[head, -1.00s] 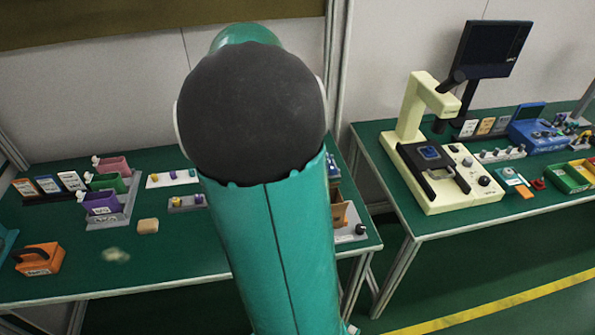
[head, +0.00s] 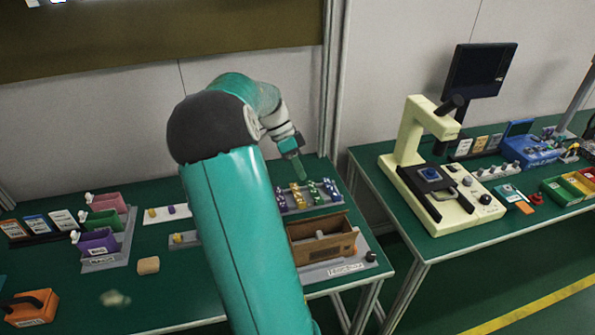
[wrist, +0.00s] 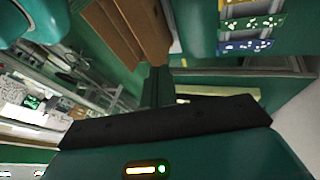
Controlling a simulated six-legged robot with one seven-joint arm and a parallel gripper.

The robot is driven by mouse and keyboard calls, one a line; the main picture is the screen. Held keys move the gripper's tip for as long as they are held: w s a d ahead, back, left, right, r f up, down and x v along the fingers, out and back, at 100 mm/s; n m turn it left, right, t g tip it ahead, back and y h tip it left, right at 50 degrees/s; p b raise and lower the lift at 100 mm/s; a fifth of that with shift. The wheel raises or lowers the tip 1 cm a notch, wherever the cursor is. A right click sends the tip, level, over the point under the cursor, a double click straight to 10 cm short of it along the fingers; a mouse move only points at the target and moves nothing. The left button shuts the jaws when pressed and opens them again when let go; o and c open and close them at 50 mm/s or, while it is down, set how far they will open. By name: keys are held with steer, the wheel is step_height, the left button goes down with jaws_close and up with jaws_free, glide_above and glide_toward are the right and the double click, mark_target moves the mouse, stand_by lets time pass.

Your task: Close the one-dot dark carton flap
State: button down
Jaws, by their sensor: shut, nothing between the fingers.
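A brown carton (head: 322,248) stands open-topped on a pale base at the right end of the left bench. A pale bar shows inside it. In the wrist view, brown carton boards (wrist: 118,30) show at the upper left. I cannot make out a one-dot mark or tell which board is the dark flap. My gripper (head: 301,176) points down, above and behind the carton, close to a row of dotted coloured pieces. It is shut, empty and apart from the carton. Its narrow closed fingers (wrist: 156,82) show in the wrist view.
The dotted pieces (head: 298,196) stand in a rack behind the carton; they also show in the wrist view (wrist: 246,25). A knob (head: 371,256) sits right of the carton. A cream microscope-like machine (head: 410,150) stands on the right bench. A gap separates the benches.

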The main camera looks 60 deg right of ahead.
mark_target(319, 217)
steer(key=shift+s+a+f, duration=0.45)
steer(key=shift+s+f, duration=0.55)
steer(key=shift+f, duration=0.35)
steer(key=shift+s+a+f, duration=0.4)
steer(key=shift+s+f, duration=0.6)
steer(key=shift+f, duration=0.35)
steer(key=shift+s+a+f, duration=0.45)
steer(key=shift+s+f, duration=0.55)
steer(key=shift+f, duration=0.35)
